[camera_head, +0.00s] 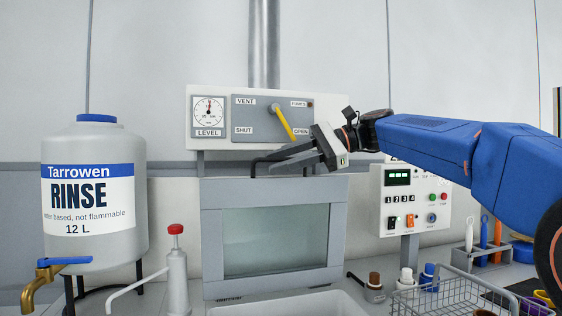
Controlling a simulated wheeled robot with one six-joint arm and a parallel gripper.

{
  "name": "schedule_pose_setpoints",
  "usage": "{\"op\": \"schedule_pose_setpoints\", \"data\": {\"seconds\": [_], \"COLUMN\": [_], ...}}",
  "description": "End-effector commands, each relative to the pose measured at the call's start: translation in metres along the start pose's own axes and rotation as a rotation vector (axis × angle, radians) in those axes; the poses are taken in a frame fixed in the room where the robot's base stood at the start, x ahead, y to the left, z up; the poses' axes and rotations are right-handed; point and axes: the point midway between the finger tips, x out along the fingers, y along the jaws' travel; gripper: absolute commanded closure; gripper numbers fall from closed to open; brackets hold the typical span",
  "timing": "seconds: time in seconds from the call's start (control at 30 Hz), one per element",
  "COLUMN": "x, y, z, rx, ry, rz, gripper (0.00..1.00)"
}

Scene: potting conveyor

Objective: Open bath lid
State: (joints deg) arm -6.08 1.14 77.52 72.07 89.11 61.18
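A grey framed panel with a pale glass window (275,240) stands upright in the middle; I take it for the bath lid, but cannot tell its hinge or how far it is open. A thin dark bar, which looks like its handle, shows at its top edge, partly behind my fingers. My gripper (287,160) reaches in from the right with its grey fingers pointing left, just above that edge. Whether the fingers touch or hold the bar is unclear. A yellow lever (284,122) on the panel behind points down right towards the OPEN label.
A rinse tank (95,190) with a brass tap and a red-topped pump bottle (176,270) stand at left. A control box (411,200), wire basket (455,290) and small bottles stand at right. A white basin (290,303) lies in front.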

Motion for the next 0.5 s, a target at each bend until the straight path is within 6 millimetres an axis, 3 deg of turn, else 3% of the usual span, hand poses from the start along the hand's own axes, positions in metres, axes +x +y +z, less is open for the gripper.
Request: {"op": "schedule_pose_setpoints", "data": {"seconds": [0.2, 0.3, 0.5], "x": [-0.0001, -0.0001, -0.0003], "y": [0.0000, -0.0001, 0.0002], "z": [-0.0001, -0.0002, 0.0000], "rx": [0.000, 0.000, 0.000], "ry": [0.000, 0.000, 0.000], "rz": [0.000, 0.000, -0.001], "gripper": [0.74, 0.98, 1.00]}}
